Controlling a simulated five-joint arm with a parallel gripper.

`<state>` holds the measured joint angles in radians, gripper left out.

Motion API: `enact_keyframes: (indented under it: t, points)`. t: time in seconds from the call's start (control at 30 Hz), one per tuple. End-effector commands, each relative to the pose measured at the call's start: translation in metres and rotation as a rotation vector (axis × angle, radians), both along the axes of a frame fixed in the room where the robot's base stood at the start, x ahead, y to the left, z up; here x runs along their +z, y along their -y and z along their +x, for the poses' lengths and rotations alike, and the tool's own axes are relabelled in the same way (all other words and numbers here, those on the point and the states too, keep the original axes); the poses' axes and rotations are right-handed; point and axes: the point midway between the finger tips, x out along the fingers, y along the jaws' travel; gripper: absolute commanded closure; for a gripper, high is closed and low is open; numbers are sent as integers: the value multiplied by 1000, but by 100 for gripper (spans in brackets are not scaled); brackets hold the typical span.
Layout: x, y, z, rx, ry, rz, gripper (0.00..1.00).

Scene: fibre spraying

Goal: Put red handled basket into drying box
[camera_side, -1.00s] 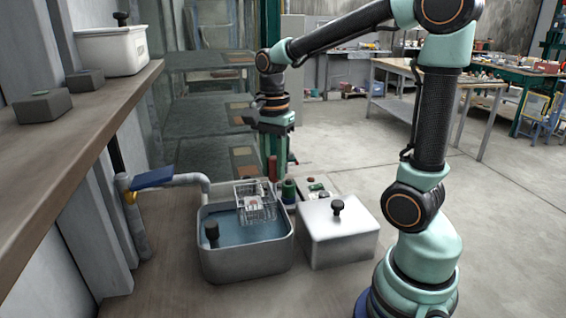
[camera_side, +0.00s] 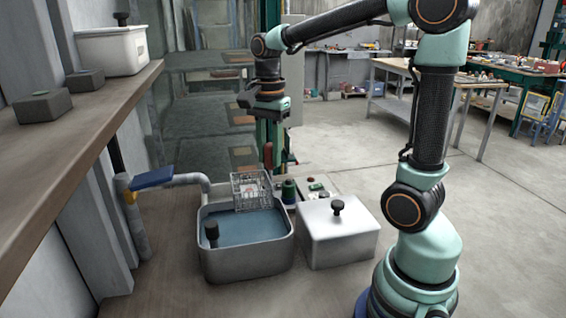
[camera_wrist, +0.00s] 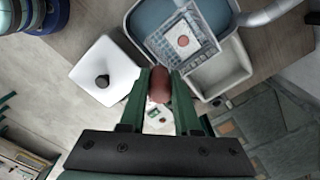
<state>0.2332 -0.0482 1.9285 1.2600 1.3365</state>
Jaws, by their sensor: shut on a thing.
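The wire basket (camera_side: 250,190) hangs over the far side of a water basin (camera_side: 248,263), tilted. Its red handle (camera_side: 268,156) rises at its right. In the wrist view my gripper (camera_wrist: 161,82) is shut on the red handle (camera_wrist: 160,90), with a green finger on each side. The basket (camera_wrist: 182,42) shows beyond it, with a round reddish piece inside. In the side view my gripper (camera_side: 268,152) is above and behind the basin. A lidded metal box (camera_side: 338,238) with a black knob stands right of the basin; I cannot tell whether it is the drying box.
A pipe (camera_side: 190,179) with a blue lever (camera_side: 152,178) stands left of the basin. A black-knobbed piece (camera_side: 211,234) is at the basin's left. A white lidded container (camera_side: 112,52) sits on the wooden shelf (camera_side: 85,120). A green cylinder (camera_side: 289,190) stands behind the metal box.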

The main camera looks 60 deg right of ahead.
Motion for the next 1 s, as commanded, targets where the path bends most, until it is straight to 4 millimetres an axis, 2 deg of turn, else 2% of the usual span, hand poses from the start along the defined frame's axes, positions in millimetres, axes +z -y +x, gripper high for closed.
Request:
enact_keyframes:
  t: [0.3,0.6,0.8,1.0]
  points:
    - [34,28,62,-2,0,0,100]
    - [55,54,110,-2,-2,0,100]
    - [63,71,134,-2,-2,1,100]
    - [67,82,147,-1,-2,0,100]
